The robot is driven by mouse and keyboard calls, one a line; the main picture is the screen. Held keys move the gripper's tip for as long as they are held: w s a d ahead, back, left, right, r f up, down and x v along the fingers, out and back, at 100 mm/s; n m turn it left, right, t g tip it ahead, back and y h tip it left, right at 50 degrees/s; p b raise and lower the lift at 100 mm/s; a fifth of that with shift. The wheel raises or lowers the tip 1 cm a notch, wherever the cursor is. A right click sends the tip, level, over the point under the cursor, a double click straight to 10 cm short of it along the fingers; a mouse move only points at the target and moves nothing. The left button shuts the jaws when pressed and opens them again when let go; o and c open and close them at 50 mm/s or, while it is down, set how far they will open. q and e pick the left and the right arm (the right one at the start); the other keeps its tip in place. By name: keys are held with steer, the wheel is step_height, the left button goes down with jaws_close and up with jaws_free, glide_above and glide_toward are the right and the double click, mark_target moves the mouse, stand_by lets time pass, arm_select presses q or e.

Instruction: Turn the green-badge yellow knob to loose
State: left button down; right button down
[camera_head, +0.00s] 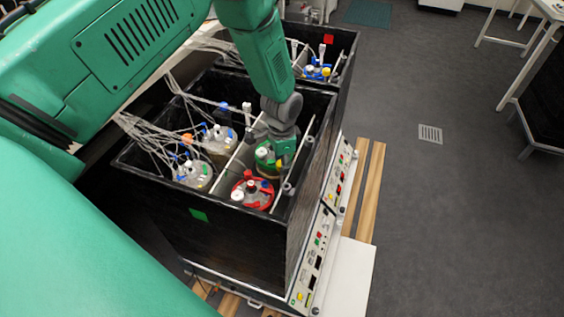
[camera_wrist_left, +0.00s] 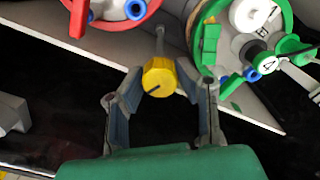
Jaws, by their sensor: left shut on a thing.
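The yellow knob (camera_wrist_left: 159,77) shows in the left wrist view, at the end of a thin grey rod, with a dark line across its face. My left gripper (camera_wrist_left: 160,84) is shut on it, one finger on each side. In the head view my left gripper (camera_head: 284,146) reaches down inside the front black box (camera_head: 240,250), near its right wall, and hides the knob there. A green badge (camera_head: 199,215) is on this box's near wall.
A red-topped vessel (camera_head: 252,193) and a green-topped vessel (camera_head: 264,158) stand close to the gripper. More vessels with tubing fill the box's left side. A second box with a red badge (camera_head: 328,39) stands behind. The floor at right is mostly clear.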

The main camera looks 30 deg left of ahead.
arm_select(q)
steer(key=n, duration=0.5)
steer(key=shift+w+r, duration=0.1)
steer(key=shift+w, duration=0.15)
stand_by(0.5)
steer(key=c, duration=1.2)
jaws_free()
steer(key=shift+r, duration=0.4)
step_height(320, 180, up, 11)
